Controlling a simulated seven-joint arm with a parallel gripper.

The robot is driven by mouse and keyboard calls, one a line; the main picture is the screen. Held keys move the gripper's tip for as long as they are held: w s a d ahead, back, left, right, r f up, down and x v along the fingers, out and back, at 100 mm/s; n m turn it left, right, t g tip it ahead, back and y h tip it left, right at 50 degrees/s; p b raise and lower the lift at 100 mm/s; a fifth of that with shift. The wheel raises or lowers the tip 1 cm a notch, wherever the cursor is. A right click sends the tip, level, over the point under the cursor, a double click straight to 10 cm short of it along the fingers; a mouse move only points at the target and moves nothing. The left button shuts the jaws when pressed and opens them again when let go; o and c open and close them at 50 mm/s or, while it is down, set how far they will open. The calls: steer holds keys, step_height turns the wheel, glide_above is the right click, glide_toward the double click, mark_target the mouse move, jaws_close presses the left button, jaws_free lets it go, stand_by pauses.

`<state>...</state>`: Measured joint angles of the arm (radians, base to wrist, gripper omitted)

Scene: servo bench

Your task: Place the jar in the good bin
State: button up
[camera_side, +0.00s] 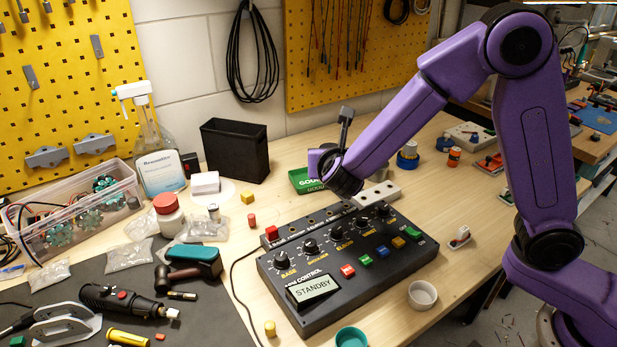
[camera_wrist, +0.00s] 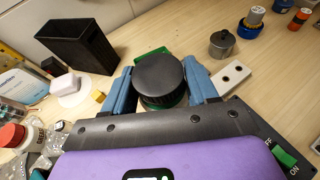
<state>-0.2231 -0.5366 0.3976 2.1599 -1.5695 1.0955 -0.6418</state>
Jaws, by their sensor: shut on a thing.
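The jar (camera_wrist: 160,77) shows in the wrist view as a round black lid seen from above. My gripper (camera_wrist: 160,72) is shut on it, with one blue finger on each side. The jar's lower body is mostly hidden under the lid. The green good bin (camera_side: 303,182) stands on the bench in the side view, partly covered by my wrist. In the wrist view a strip of the bin (camera_wrist: 150,54) shows just behind the jar. In the side view the fingers and jar are hidden, so I cannot tell the jar's height or whether it is inside the bin.
A black control box (camera_side: 345,262) with knobs lies in front of the bin. A tall black open bin (camera_side: 235,150) stands behind to the left. A white block with holes (camera_side: 376,194) and a grey metal cylinder (camera_wrist: 221,43) are to the right. Bare bench lies behind.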

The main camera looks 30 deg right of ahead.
steer(key=w+d+m+h, duration=0.1)
steer(key=w+d, duration=0.1)
steer(key=d, duration=0.5)
glide_above(310, 182)
steer(key=shift+g, duration=0.3)
step_height(310, 182, down, 9)
steer(key=shift+s+d+f, duration=0.1)
steer(key=shift+w+f, duration=0.2)
steer(key=shift+f, duration=1.55)
steer(key=o, duration=1.1)
steer(key=shift+f, duration=0.15)
steer(key=shift+o, duration=0.2)
